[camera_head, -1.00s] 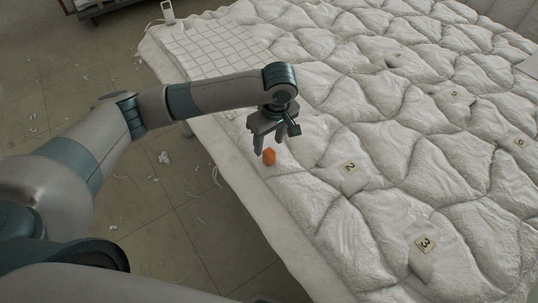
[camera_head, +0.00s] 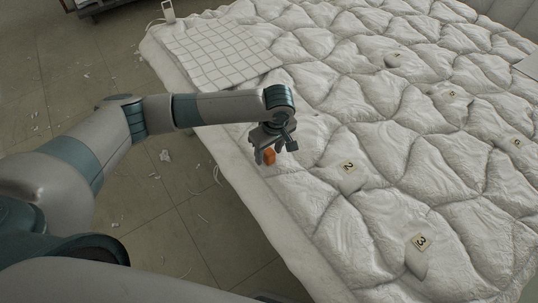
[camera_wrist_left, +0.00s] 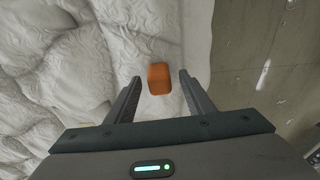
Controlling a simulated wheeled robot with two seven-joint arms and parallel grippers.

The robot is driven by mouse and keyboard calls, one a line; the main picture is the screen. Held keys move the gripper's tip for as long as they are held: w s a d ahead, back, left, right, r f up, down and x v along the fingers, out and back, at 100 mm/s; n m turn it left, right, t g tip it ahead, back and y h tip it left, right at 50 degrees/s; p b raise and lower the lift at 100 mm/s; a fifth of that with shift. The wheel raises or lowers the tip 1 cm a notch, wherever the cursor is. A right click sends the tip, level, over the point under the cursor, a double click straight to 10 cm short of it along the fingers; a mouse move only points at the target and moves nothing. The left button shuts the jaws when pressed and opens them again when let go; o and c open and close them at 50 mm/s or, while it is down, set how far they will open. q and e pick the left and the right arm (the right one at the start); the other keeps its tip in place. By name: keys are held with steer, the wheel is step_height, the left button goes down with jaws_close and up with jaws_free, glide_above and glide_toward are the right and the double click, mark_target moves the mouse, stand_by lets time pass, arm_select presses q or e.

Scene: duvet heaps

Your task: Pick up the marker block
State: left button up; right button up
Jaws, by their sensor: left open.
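The marker block is a small orange block (camera_head: 269,157) on the white quilted duvet, near the bed's left edge. My left gripper (camera_head: 269,160) is open, pointing down, with its fingers close around the block in the head view. In the left wrist view the block (camera_wrist_left: 159,78) lies just ahead of the gap between the two open fingertips of the left gripper (camera_wrist_left: 160,78). I cannot tell whether a finger touches it. My right gripper is not in view.
The duvet (camera_head: 395,130) is lumpy and carries several numbered tags, such as tag 2 (camera_head: 348,166) and tag 3 (camera_head: 421,241). A white gridded pad (camera_head: 220,52) lies at the upper left of the bed. Bare floor with scraps (camera_head: 165,220) lies left of the bed.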

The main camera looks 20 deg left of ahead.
mark_target(268, 150)
arm_select(q)
steer(key=shift+c, duration=0.2)
steer(key=c, duration=1.1)
steer(key=shift+r, duration=0.15)
steer(key=shift+r, duration=0.25)
step_height(268, 150, up, 3)
steer(key=shift+w+r+b, duration=0.1)
steer(key=shift+b, duration=0.85)
steer(key=shift+s+d+r+b, duration=0.3)
steer(key=shift+s+d+r, duration=0.7)
steer(key=shift+d, duration=0.8)
steer(key=shift+s+d+r+b, duration=0.3)
steer(key=shift+s+d+r, duration=0.35)
steer(key=shift+d+r, duration=0.9)
steer(key=shift+s+d+r+b, duration=0.3)
steer(key=shift+s+d+r, duration=0.6)
steer(key=shift+d, duration=1.1)
steer(key=shift+w+r, duration=0.1)
